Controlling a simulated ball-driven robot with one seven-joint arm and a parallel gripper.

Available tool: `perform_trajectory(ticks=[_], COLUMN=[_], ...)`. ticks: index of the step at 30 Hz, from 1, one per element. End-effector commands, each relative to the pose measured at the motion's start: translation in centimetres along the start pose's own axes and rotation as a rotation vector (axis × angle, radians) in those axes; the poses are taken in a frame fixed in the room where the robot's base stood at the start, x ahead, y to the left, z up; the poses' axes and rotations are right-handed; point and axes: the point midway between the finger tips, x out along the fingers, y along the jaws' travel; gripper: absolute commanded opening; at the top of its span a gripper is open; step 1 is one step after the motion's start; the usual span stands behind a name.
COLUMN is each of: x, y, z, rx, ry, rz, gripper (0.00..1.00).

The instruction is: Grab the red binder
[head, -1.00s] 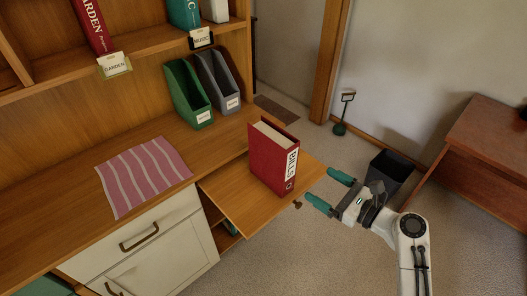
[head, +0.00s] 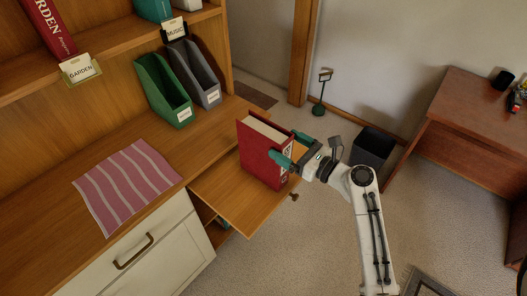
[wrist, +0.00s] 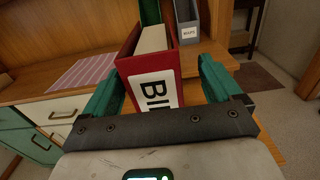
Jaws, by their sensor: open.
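The red binder (head: 262,158) stands upright on a pulled-out wooden board (head: 222,198), its white-labelled spine facing my arm. My gripper (head: 290,148) is open at the spine end of the binder. In the head view one green finger lies across the near side of the binder and the far finger shows just past its top edge. In the wrist view the binder (wrist: 160,68) stands between the two spread fingers of my gripper (wrist: 157,85), nearer the left one. The lower part of the spine is hidden by the gripper body.
A green file holder (head: 160,95) and a grey one (head: 195,78) stand on the counter behind. A striped pink cloth (head: 125,185) lies to the left. A dark bin (head: 372,148) and a wooden desk (head: 450,130) are to the right.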

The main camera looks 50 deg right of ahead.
Motion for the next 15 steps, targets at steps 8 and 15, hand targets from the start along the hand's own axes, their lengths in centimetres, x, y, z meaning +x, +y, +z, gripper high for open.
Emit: perform_trajectory(ticks=[8,15], x=[3.7,5.1], y=[0.7,0.7], z=[0.5,0.3], rx=[-0.001,-0.001], ry=[-0.002,0.0], rz=[0.002,0.001], gripper=[0.92,0.92])
